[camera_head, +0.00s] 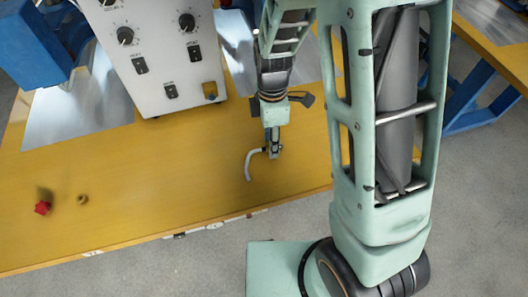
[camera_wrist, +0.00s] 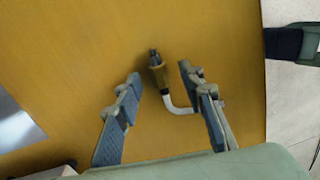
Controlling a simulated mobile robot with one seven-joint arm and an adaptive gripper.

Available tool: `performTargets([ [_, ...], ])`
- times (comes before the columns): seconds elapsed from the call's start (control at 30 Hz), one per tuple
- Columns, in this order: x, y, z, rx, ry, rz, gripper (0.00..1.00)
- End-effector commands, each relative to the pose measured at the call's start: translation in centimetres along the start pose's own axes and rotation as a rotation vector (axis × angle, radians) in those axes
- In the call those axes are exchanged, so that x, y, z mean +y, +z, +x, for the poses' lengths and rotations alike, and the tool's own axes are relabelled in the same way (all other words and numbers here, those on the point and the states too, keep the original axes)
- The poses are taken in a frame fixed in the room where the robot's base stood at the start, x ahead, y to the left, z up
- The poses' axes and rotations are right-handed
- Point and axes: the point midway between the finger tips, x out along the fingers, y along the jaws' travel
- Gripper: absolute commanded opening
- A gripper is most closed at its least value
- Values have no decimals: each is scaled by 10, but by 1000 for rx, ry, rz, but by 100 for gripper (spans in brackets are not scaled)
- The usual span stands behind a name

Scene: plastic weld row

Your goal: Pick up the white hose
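The white hose (camera_head: 249,165) lies near the front part of the yellow tabletop in the head view, a short curved piece. In the wrist view, the bent white hose (camera_wrist: 180,108) has a brass-coloured fitting with a dark tip at one end. My gripper (camera_head: 273,153) is just to the right of the hose in the head view, pointing down. In the wrist view, my gripper (camera_wrist: 160,75) is open, with the fitting between its fingertips and apart from both. The hose's other end runs behind the right finger and is hidden. The gap in height is unclear.
The yellow table (camera_head: 170,160) is mostly clear around the hose; its front edge is close. A white control box (camera_head: 158,60) with black knobs stands behind, left of my arm. A red part (camera_head: 42,208) and a small brass part (camera_head: 82,199) lie far left.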

Motion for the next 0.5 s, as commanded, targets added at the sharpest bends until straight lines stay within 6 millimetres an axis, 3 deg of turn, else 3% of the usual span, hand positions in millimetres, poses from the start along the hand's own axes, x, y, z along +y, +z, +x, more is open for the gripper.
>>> performTargets([
  [0.1, 0, 0, 9, -1, 1, 1, 36],
  [0.33, 0, 0, 9, -1, 2, 1, 35],
  [0.5, 0, 0, 9, -1, 2, 1, 16],
])
